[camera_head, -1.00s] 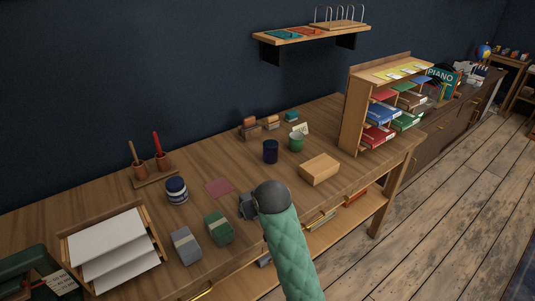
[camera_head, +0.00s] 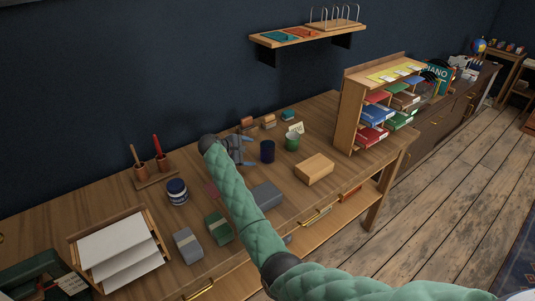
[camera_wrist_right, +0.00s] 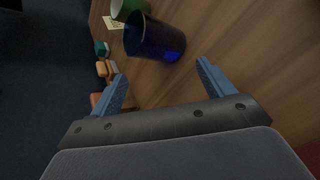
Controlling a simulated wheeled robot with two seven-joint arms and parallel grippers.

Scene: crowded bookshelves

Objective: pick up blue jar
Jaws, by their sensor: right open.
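A dark blue, open-topped jar (camera_head: 267,151) stands upright on the wooden desk, beside a green cup (camera_head: 292,141). My right gripper (camera_head: 248,150) is open and empty just left of the blue jar. Its two blue fingers are spread apart in the right wrist view (camera_wrist_right: 163,73), with the jar beyond the gap and not between them. My left gripper is not in view.
A blue-and-white jar (camera_head: 176,191), grey box (camera_head: 188,245) and green box (camera_head: 217,228) stand nearer. Small orange items (camera_head: 268,121) and a card (camera_head: 296,128) are behind the jar. A wooden block (camera_head: 314,169) and shelf unit (camera_head: 352,115) are to the right.

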